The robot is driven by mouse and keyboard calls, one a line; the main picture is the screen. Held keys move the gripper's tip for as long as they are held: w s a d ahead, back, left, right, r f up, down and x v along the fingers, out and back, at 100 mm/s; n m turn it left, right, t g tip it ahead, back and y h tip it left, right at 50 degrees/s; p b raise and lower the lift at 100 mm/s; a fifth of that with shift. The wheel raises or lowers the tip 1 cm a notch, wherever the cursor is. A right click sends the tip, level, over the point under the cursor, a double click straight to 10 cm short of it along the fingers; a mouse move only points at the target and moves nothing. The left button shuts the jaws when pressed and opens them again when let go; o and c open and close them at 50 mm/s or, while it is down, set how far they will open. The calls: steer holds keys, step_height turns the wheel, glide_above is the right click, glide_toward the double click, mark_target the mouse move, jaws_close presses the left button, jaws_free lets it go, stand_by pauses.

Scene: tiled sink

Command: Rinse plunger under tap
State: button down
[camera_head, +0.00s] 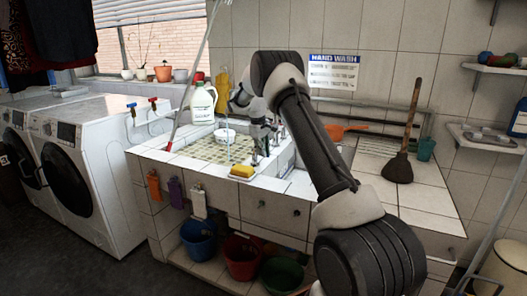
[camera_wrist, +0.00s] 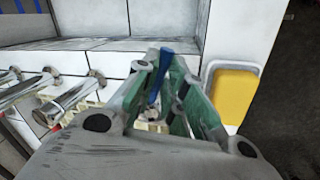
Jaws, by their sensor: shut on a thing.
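Chrome tap fittings (camera_wrist: 72,98) lie left of the fingers. The tiled sink basin (camera_head: 205,151) is left of my gripper. A thin pale-blue vertical streak in it may be running water.
A yellow sponge (camera_head: 242,171) lies on the sink's front rim, also right of my fingers in the wrist view (camera_wrist: 235,95). A detergent bottle (camera_head: 202,104) and a red-ended pole stand at the left. An orange scoop (camera_head: 345,130) lies between the sink and plunger.

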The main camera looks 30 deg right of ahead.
steer(key=c, duration=1.5)
jaws_free()
steer(key=r, duration=0.4)
steer(key=a+r, duration=0.1)
steer(key=r, duration=0.3)
steer(key=s+a+r, duration=0.1)
steer(key=r, duration=0.2)
steer(key=shift+a+r, duration=0.1)
steer(key=shift+r, duration=0.3)
